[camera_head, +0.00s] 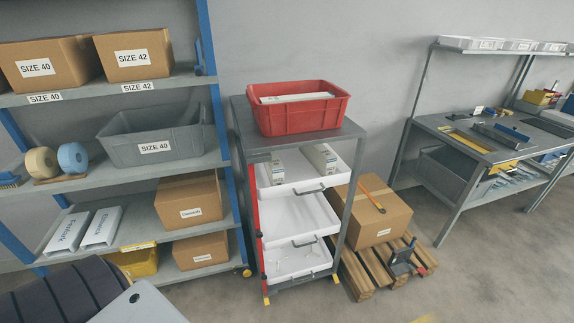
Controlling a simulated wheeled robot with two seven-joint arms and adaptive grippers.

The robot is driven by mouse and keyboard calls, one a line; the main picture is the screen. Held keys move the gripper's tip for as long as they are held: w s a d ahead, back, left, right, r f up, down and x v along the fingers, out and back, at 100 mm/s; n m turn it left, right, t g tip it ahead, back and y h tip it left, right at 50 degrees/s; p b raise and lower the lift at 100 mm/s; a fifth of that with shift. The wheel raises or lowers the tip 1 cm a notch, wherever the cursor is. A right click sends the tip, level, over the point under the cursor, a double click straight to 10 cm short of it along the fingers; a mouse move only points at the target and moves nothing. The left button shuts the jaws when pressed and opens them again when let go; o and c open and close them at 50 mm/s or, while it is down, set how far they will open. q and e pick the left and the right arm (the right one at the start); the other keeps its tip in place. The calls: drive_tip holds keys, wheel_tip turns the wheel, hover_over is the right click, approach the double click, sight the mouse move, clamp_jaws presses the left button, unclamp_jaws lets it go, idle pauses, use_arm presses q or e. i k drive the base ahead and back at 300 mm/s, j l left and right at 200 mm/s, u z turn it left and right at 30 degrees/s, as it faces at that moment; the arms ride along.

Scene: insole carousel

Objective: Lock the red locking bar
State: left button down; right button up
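The red locking bar (257,222) is a narrow upright strip along the left front side of a grey drawer cart (358,150). It runs from below the cart's top down towards the base. The cart has three white drawers: the top drawer (291,191), the middle drawer (320,232) and the bottom drawer (318,270). Grey handles show on them. The top drawer holds white boxes (320,156). Neither of my grippers is in view.
A red crate (300,119) stands on the cart. A blue-framed shelf (88,98) stands close on its left. A pallet (362,282) with a cardboard box (370,222) is close on its right. A workbench (450,170) stands further right. The floor before the cart looks clear.

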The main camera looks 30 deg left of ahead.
sight(259, 234)
drive_tip(key=u, duration=1.4)
